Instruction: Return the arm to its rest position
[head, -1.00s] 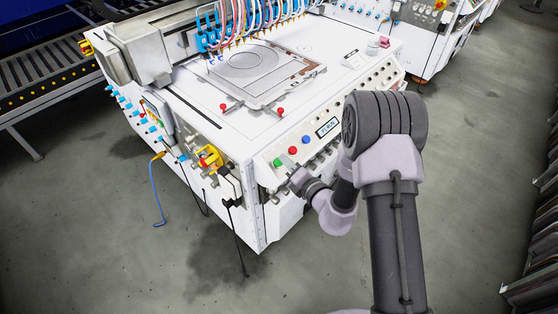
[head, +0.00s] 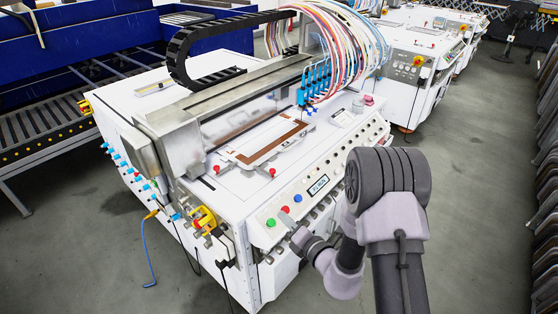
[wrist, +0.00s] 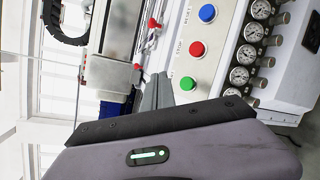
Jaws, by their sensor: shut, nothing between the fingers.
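My gripper (head: 286,216) is at the front control panel of the white machine, in front of the green, red and blue buttons. In the wrist view its fingers (wrist: 158,92) are together and empty, with the tips near the green button (wrist: 187,83). I cannot tell whether they touch the panel. The red button (wrist: 196,49) and blue button (wrist: 207,13) lie farther along the panel. My arm is stretched forward and bent at the elbow, on the right of the head view.
The white machine (head: 215,200) carries a metal gantry (head: 190,130) and a nozzle block (head: 314,84) with coloured hoses. Round gauges (wrist: 254,32) line the panel's front. A roller conveyor (head: 45,125) stands at left. Grey floor (head: 470,210) at right is open.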

